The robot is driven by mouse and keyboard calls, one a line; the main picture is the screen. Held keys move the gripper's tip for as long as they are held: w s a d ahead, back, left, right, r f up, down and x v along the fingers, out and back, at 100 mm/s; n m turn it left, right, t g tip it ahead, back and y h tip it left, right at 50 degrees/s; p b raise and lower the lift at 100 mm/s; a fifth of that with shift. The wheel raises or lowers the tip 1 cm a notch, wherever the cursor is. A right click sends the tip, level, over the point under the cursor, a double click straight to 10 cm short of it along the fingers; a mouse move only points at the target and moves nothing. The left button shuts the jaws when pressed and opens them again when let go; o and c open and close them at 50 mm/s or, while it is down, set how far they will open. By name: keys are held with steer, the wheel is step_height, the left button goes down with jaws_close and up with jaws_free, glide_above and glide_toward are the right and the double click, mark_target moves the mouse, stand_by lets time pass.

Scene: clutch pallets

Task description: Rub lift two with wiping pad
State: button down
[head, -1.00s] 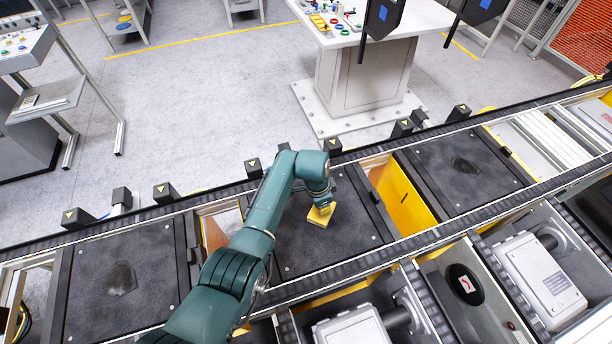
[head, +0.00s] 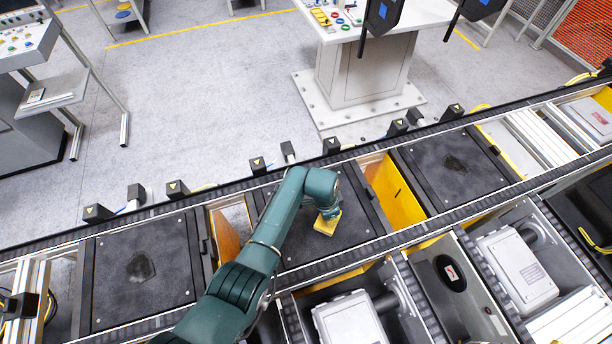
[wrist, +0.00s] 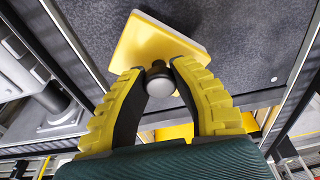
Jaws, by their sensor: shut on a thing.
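The wiping pad (head: 327,223) is a yellow block with a pale edge, held at the end of my arm over the middle dark plate (head: 300,240). In the wrist view the wiping pad (wrist: 150,45) lies against or just above the dark speckled plate (wrist: 240,40). My gripper (wrist: 160,75) has yellow ribbed fingers shut on the pad's dark round knob. Whether the pad touches the plate is hard to tell. Three dark plates sit along the conveyor: the left one (head: 140,290) and the right one (head: 462,185) each have a dark stain. No label shows which is lift two.
Yellow panels (head: 398,190) stand between the plates, below the conveyor rails. Grey boxes (head: 345,322) lie in the near row. Small black blocks (head: 257,165) line the far rail. A white workstation (head: 362,75) stands beyond.

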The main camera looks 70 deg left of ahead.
steer(key=shift+r+p, duration=2.05)
steer(key=shift+r, duration=0.55)
